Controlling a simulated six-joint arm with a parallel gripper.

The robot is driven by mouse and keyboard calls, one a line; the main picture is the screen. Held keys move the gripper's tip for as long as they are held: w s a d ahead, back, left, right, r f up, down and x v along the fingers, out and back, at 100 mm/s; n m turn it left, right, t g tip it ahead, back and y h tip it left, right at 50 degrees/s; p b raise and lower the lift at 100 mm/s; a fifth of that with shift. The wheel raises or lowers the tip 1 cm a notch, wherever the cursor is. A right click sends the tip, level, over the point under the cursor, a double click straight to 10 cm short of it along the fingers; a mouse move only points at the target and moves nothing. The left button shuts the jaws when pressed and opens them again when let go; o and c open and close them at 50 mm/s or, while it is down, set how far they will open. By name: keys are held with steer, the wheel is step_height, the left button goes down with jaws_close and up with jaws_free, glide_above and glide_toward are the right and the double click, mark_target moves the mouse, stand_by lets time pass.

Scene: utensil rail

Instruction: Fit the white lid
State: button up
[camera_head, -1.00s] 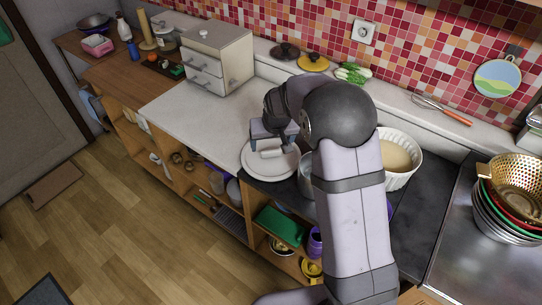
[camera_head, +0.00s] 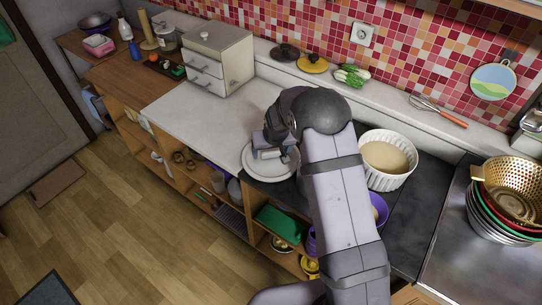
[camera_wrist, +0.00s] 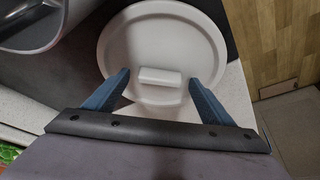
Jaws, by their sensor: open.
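The white lid (camera_head: 256,172) is a round disc with a bar handle (camera_wrist: 160,77) on top. It lies flat across the border between the pale counter and the dark hob. In the wrist view the lid (camera_wrist: 162,35) fills the upper middle. My gripper (camera_wrist: 159,80) is open, with one blue finger on each side of the handle and a gap at both ends. I cannot tell how far the fingertips are above the lid. A grey pot (camera_wrist: 32,38) stands close beside the lid in the wrist view. My arm hides it in the head view.
A white ribbed bowl (camera_head: 388,160) stands to the right of my arm, with a purple bowl (camera_head: 379,210) in front of it. A drawer box (camera_head: 221,60) stands at the back left. The pale counter (camera_head: 190,115) left of the lid is clear.

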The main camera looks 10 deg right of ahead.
mark_target(271, 158)
steer(key=c, duration=1.2)
steer(key=shift+r, duration=0.1)
step_height(271, 158, up, 10)
steer(key=b, duration=0.3)
steer(key=shift+o, duration=1.2)
steer(key=shift+c, duration=1.1)
